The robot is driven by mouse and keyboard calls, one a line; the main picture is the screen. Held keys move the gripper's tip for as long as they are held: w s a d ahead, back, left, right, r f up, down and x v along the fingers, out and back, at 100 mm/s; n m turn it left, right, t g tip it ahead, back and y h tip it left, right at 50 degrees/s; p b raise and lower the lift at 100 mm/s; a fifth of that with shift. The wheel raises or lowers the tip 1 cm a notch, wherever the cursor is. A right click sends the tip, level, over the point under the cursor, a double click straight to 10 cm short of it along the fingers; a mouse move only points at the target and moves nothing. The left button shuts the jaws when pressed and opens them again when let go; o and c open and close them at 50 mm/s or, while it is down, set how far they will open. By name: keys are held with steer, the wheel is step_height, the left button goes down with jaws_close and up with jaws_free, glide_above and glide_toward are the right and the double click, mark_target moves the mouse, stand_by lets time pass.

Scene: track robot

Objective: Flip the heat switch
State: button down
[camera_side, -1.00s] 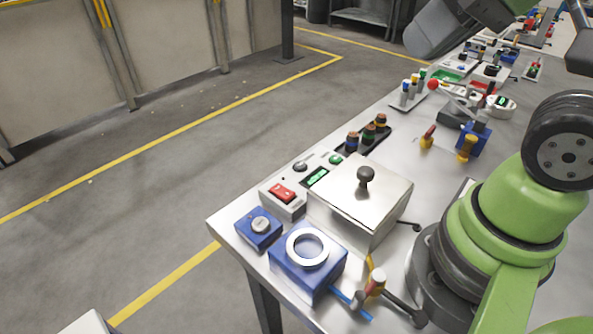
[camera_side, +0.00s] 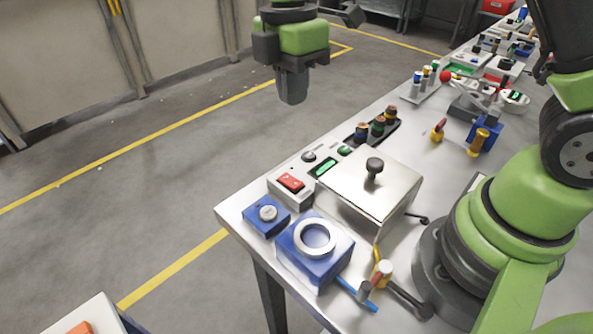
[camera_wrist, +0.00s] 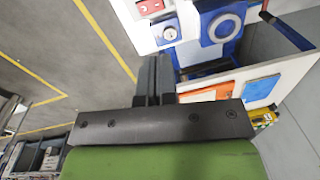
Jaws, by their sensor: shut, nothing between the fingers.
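A red rocker switch (camera_side: 291,182) sits on a white control box (camera_side: 300,198) near the front left corner of the table. I cannot tell which way it is rocked. The switch also shows at the top edge of the wrist view (camera_wrist: 150,7), partly cut off. My gripper (camera_side: 292,100) points down, shut and empty, above and behind the switch in the side view, apart from it. In the wrist view its dark fingers (camera_wrist: 153,68) are together, below the switch in the picture.
Beside the switch are a blue box with a round knob (camera_side: 267,213), a blue box with a white ring (camera_side: 315,240) and a metal box with a black knob (camera_side: 374,167). Coloured posts (camera_side: 377,127) stand behind. A white panel with an orange patch (camera_side: 85,327) is at lower left.

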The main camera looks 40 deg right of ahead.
mark_target(293, 180)
steer(key=shift+w+a+f+n, duration=0.1)
steer(key=shift+w+f+n, duration=0.05)
steer(key=shift+f+n, duration=0.25)
steer(key=shift+w+a+f+n, duration=0.15)
steer(key=shift+f+n, duration=0.15)
steer(key=shift+f, duration=0.2)
steer(key=f, duration=0.4)
steer(key=s+f, duration=0.1)
steer(key=f, duration=0.9)
steer(key=shift+s, duration=0.35)
steer(key=shift+s+f, duration=0.1)
steer(key=shift+f, duration=0.1)
steer(key=shift+w+r, duration=0.35)
steer(key=shift+w, duration=0.4)
